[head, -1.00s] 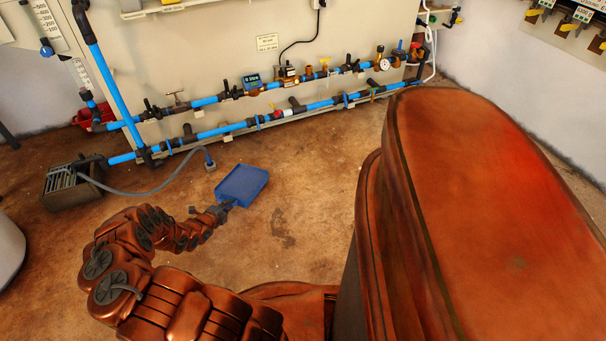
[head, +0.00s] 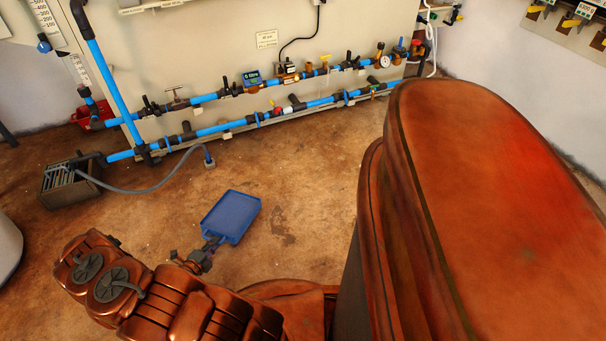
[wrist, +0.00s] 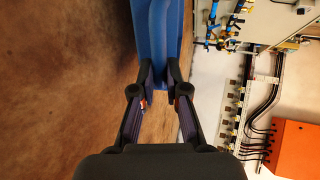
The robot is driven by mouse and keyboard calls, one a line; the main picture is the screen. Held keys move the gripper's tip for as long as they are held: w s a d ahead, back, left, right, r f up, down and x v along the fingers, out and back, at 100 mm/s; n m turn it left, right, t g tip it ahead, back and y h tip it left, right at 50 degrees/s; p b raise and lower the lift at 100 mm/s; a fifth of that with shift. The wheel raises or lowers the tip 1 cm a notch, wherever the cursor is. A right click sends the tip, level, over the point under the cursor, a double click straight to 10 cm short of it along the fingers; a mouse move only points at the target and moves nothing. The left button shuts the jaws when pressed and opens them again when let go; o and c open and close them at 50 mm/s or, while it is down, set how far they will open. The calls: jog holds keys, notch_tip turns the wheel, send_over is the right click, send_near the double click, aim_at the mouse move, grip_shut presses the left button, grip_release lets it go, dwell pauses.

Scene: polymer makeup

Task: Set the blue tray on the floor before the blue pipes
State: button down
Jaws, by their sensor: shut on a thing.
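The blue tray (head: 231,217) is a shallow rectangular tray, seen in the head view in front of the wall panel with the blue pipes (head: 225,130). My gripper (head: 209,246) is shut on the tray's near edge. In the wrist view the two dark fingers of my gripper (wrist: 160,85) pinch the edge of the blue tray (wrist: 158,40), which extends away from them. The tray looks tilted and held above the floor; its exact height is hard to tell. The gripper's fingertips are small and partly hidden in the head view.
A grey hose (head: 140,190) runs across the floor from a dark grated box (head: 72,182) to a small fitting (head: 209,162). A red container (head: 92,117) stands by the wall.

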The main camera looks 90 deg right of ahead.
aim_at(203, 221)
jog(key=shift+s+a+r, duration=0.2)
jog(key=shift+a, duration=0.1)
jog(key=w+d+b, duration=0.2)
jog(key=d, duration=0.2)
jog(key=w+d+f+b, duration=0.1)
jog(key=w+d+b, duration=0.1)
jog(key=d, duration=0.3)
jog(key=w+d+b, duration=0.2)
jog(key=w+d, duration=0.2)
jog(key=shift+w+d+f+b, duration=0.25)
jog(key=shift+f+b, duration=0.1)
notch_tip(203, 221, down, 4)
jog(key=b, duration=0.2)
jog(key=shift+r+b, duration=0.25)
jog(key=shift+b, duration=0.05)
jog(key=shift+r, duration=0.1)
jog(key=c, duration=1.2)
grip_release()
